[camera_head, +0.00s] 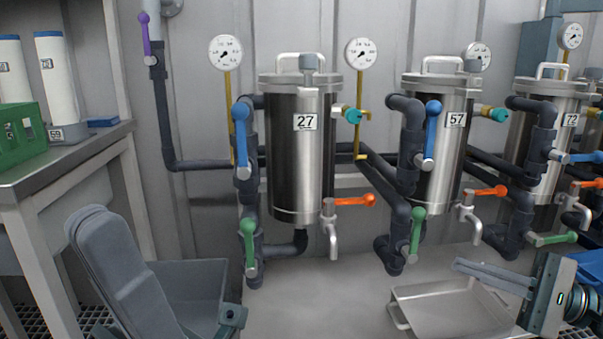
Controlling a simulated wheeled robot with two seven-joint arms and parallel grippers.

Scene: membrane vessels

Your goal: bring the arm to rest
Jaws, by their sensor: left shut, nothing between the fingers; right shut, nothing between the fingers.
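My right gripper (458,265) reaches in from the right edge. Its thin grey fingers lie together, point left and hold nothing. They appear above the back part of a shallow metal tray (405,314) in this view; the height of the gap cannot be told. A grey, rounded link of my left arm stands tilted at the lower left. The fingers of my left gripper do not show.
Steel vessels labelled 27 (285,170), 57 (430,150) and 72 (548,130) stand along the wall, with dark pipes and coloured valve handles projecting forward. A bench (85,155) with a green box (22,130) is at left. Floor before vessel 27 looks clear.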

